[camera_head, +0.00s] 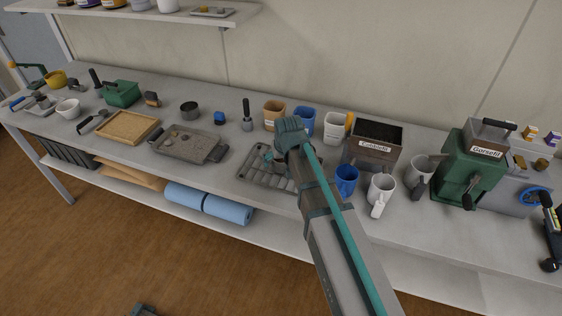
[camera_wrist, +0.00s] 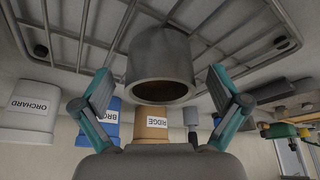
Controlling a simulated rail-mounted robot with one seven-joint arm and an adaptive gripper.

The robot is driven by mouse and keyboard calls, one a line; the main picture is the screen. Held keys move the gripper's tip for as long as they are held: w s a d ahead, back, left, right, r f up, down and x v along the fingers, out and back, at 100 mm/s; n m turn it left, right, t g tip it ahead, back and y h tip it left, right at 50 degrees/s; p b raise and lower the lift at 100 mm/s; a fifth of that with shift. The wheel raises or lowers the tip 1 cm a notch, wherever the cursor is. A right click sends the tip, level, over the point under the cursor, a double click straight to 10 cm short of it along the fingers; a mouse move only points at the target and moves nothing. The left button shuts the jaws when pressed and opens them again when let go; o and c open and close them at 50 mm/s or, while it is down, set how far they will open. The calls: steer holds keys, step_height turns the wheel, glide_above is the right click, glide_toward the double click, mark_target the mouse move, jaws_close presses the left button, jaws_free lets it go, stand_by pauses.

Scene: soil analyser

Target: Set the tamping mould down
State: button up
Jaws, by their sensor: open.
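The tamping mould (camera_wrist: 160,58) is a grey metal cylinder with an open end facing the wrist camera. It appears to stand on the grey slotted rack (camera_wrist: 75,42), which lies on the bench and also shows in the head view (camera_head: 252,177). My gripper (camera_wrist: 160,80) is open, with one teal finger on each side of the mould. Visible gaps separate both fingertips from its wall in the wrist view. In the head view my gripper (camera_head: 272,158) is over the rack, and my arm partly hides the rack and mould.
Behind the rack stand a tan tub (camera_head: 274,113), a blue tub (camera_head: 304,121) and a white tub (camera_head: 335,124). A soil box (camera_head: 372,150), blue mug (camera_head: 346,180) and white mug (camera_head: 381,189) stand to the right. A grey tray (camera_head: 186,142) lies left.

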steer(key=shift+f, duration=0.2)
steer(key=c, duration=1.6)
steer(key=shift+w+r, duration=0.1)
steer(key=shift+c, duration=0.2)
